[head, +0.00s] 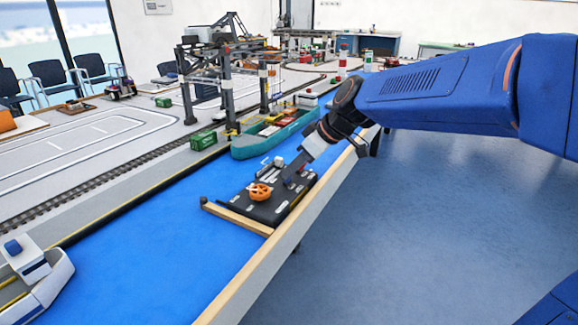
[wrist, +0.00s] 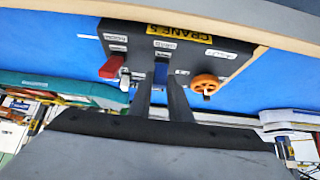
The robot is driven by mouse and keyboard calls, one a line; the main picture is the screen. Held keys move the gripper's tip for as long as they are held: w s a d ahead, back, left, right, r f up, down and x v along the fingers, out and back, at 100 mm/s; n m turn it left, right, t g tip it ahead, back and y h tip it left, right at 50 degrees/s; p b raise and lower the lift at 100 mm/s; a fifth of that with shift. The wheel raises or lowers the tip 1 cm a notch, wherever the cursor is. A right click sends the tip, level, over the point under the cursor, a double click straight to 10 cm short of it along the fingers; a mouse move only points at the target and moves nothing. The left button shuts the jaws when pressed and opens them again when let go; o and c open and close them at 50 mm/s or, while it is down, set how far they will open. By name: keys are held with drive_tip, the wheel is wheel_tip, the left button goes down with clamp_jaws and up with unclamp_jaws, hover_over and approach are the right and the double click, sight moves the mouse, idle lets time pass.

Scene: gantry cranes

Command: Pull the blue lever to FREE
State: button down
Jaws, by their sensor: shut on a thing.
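A black control panel (head: 265,212) lies on the blue surface by the wooden edge. It also shows in the wrist view (wrist: 215,65), with a yellow "CRANE" label. The blue lever (wrist: 161,73) stands mid-panel between my gripper's (wrist: 161,88) fingertips, which are shut on it. A small white label sits beyond the lever, too small to read surely. In the head view my gripper (head: 291,179) reaches down to the panel from the upper right, and its fingertips and the lever are hard to make out.
On the panel, a red lever (wrist: 110,67) is left of the blue one and an orange handwheel (wrist: 206,84) is right of it. A teal ship (head: 270,138) and a gantry crane (head: 225,75) stand beyond. A wooden rail (head: 285,240) edges the table; open floor lies right.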

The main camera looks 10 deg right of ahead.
drive_tip(key=shift+s+d+f+t+y, duration=0.25)
drive_tip(key=shift+d+t+y, duration=0.1)
drive_tip(key=shift+t+y, duration=0.25)
drive_tip(key=shift+s+d+f+t+y, duration=0.3)
drive_tip(key=shift+t+y, duration=0.2)
drive_tip(key=shift+y, duration=0.2)
drive_tip(key=c, duration=1.6)
unclamp_jaws()
drive_tip(key=shift+c, duration=0.2)
drive_tip(key=v, duration=1.7)
drive_tip(key=shift+d, duration=0.3)
drive_tip(key=shift+s, duration=0.1)
